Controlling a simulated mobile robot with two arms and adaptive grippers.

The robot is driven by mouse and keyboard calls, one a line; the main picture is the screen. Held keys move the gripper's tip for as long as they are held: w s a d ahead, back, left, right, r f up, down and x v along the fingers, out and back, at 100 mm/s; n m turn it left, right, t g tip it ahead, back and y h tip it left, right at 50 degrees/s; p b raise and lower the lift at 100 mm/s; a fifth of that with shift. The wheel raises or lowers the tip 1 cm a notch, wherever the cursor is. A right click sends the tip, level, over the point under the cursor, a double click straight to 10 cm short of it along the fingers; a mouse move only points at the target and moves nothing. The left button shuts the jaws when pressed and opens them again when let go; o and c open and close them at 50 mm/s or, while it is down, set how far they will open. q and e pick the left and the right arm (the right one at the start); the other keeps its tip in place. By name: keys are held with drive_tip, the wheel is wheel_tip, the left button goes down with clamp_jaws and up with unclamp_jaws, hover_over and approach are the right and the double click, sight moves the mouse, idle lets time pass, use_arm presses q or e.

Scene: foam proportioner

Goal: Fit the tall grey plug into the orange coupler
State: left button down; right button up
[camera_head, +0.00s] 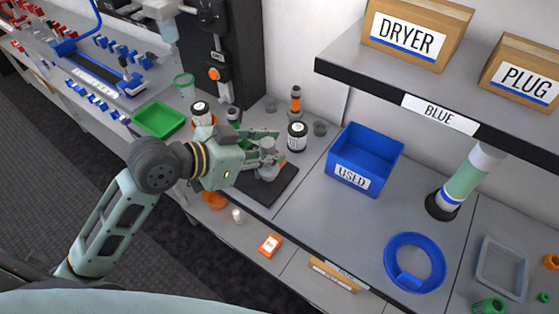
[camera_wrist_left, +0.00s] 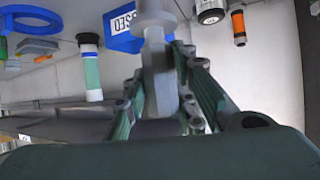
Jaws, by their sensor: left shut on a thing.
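My left gripper (camera_head: 268,150) reaches in from the left over a dark mat (camera_head: 272,190) on the grey bench. It is shut on a grey plug (camera_head: 267,171), which stands upright between the fingers. In the left wrist view, the grey plug (camera_wrist_left: 156,62) runs between the two fingers of the left gripper (camera_wrist_left: 162,85), and its far end is cut off. An orange fitting (camera_head: 214,74) sits on the black panel behind; I cannot tell whether it is the orange coupler. My right gripper is not in view.
A black-lidded jar (camera_head: 297,136) and an orange-banded bottle (camera_head: 295,101) stand behind the gripper. A blue USED bin (camera_head: 365,158) is to the right, below a shelf (camera_head: 440,92). A green tray (camera_head: 158,118) is left.

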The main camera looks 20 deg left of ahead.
use_arm(q)
drive_tip(key=w+d+r+n+t+y, duration=0.1)
drive_tip(key=w+d+r+n+y, duration=0.1)
drive_tip(key=w+d, duration=0.15)
drive_tip(key=w+a+f+p, duration=0.3)
drive_tip(key=w+a+f, duration=0.4)
drive_tip(key=f, duration=0.4)
drive_tip(key=shift+w, duration=0.85)
drive_tip(key=c, duration=1.4)
unclamp_jaws()
drive_tip(key=shift+f, duration=0.1)
drive_tip(key=shift+c, duration=0.2)
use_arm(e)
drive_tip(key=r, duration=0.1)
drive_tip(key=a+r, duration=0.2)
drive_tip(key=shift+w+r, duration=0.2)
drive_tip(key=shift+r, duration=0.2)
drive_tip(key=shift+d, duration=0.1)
